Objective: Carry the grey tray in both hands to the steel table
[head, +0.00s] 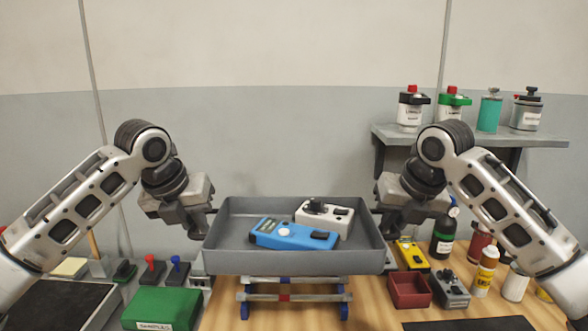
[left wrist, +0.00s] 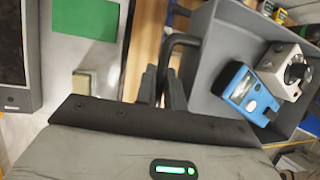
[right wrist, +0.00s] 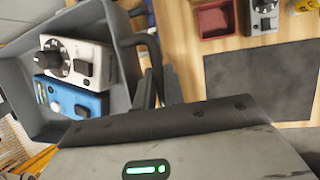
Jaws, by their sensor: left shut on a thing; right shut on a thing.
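The grey tray (head: 294,262) is held level above a wooden bench in the head view, with a blue meter (head: 290,234) and a white-grey device with a dark knob (head: 338,220) lying in it. My left gripper (head: 209,211) is shut on the tray's left handle; the left wrist view shows the dark handle (left wrist: 184,40) between its fingers. My right gripper (head: 379,211) is shut on the right handle, which shows in the right wrist view (right wrist: 154,50). The fingertips are partly hidden in the head view. I cannot make out a steel table.
Below the tray stands a rack (head: 292,297) on the wooden bench (head: 375,305). A green box (head: 162,308) is at left. A red bin (head: 409,290), a yellow meter (head: 412,255) and several bottles stand at right. A wall shelf (head: 480,134) holds several containers.

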